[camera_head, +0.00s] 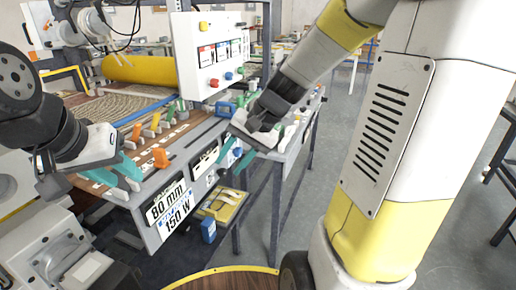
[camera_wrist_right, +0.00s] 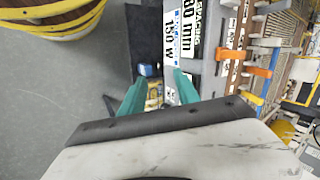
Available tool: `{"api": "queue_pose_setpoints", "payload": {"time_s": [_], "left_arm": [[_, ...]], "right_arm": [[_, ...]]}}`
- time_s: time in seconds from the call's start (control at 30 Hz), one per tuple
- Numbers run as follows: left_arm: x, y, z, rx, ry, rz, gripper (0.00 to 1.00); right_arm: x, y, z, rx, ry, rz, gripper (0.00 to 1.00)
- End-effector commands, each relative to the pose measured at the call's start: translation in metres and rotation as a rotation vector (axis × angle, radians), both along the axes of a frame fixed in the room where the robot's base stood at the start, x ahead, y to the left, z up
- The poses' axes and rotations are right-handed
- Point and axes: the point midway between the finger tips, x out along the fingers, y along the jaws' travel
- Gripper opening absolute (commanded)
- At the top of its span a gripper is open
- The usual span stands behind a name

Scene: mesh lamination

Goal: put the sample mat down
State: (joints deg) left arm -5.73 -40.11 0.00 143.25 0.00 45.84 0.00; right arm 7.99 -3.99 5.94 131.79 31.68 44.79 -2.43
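I cannot pick out the sample mat with certainty. A brown textured mesh sheet (camera_head: 118,107) lies on the machine bed, and a yellow-edged flat panel (camera_head: 222,204) lies low beneath the front rail. My right gripper (camera_head: 234,163) is above and in front of the rail, its teal fingers apart. In the right wrist view the fingers (camera_wrist_right: 160,92) show a gap with no object clearly held; part of a yellow thing shows beyond them. My left gripper (camera_head: 122,177) is at the left end of the rail, its teal fingers seemingly apart with nothing visible between them.
The front rail carries labels reading 80 mm and 150 W (camera_head: 170,208) and several coloured clips (camera_head: 160,157). A white control panel (camera_head: 212,55) and a yellow roll (camera_head: 140,70) stand behind. A blue block (camera_head: 208,229) is below the rail. Grey floor (camera_head: 310,180) is clear at right.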

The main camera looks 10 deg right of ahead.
Motion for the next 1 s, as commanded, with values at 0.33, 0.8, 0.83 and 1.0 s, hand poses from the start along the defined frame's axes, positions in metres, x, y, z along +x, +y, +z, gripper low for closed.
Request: {"api": "queue_pose_setpoints", "payload": {"time_s": [0.33, 0.8, 0.83, 1.0], "left_arm": [[0.000, 0.000, 0.000, 0.000, 0.000, 0.000, 0.36], [0.000, 0.000, 0.000, 0.000, 0.000, 0.000, 0.36], [0.000, 0.000, 0.000, 0.000, 0.000, 0.000, 0.36], [0.000, 0.000, 0.000, 0.000, 0.000, 0.000, 0.36]], "right_arm": [[-0.091, -0.047, 0.066, -0.367, -0.362, 0.228, 0.38], [-0.112, -0.065, 0.076, -0.469, -0.460, 0.269, 0.38], [-0.112, -0.065, 0.076, -0.469, -0.459, 0.269, 0.38], [-0.111, -0.065, 0.076, -0.468, -0.459, 0.269, 0.38]]}}
